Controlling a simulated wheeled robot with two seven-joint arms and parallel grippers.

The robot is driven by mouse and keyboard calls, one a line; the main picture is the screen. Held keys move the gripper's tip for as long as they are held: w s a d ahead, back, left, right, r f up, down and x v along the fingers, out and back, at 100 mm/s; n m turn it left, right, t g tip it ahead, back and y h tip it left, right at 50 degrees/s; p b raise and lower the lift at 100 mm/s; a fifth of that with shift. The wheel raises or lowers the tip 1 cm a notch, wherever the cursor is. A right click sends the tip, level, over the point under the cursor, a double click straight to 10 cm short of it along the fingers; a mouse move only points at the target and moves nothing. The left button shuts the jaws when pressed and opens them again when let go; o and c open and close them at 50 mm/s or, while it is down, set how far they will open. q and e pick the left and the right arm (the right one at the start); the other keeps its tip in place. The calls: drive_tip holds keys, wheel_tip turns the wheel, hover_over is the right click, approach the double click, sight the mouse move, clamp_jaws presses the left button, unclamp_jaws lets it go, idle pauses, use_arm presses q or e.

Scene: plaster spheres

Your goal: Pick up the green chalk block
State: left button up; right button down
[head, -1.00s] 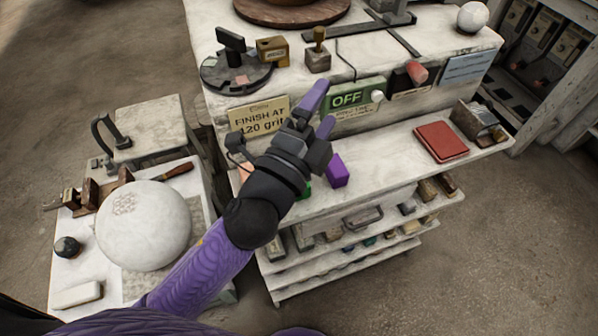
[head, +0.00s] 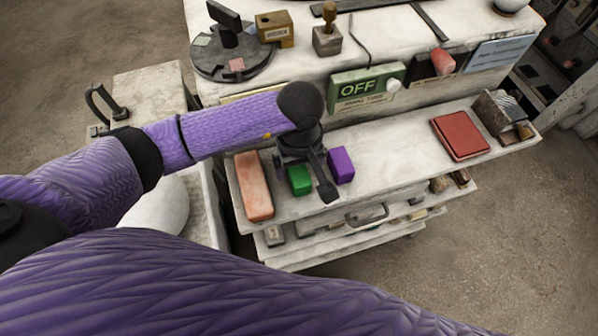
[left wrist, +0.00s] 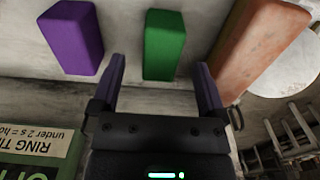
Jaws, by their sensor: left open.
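The green chalk block (head: 299,180) lies on the upper shelf of the white bench, between a purple block (head: 341,164) and an orange-pink brick (head: 254,186). My left gripper (head: 304,178) is over the green block, jaws open and empty, hiding part of it. In the left wrist view the green block (left wrist: 165,44) lies ahead of the gap between the two fingers (left wrist: 157,75), apart from them. The purple block (left wrist: 73,38) is to its left and the brick (left wrist: 258,45) to its right. My right gripper is not in view.
A red book (head: 461,136) and a dark block-shaped holder (head: 500,115) lie farther right. The shelf (head: 395,150) is clear between the purple block and the book.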

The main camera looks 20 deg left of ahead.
sight(299, 174)
use_arm(q)
wheel_tip(299, 174, down, 4)
drive_tip(key=shift+s+r, duration=0.15)
drive_tip(key=shift+r, duration=0.05)
clamp_jaws()
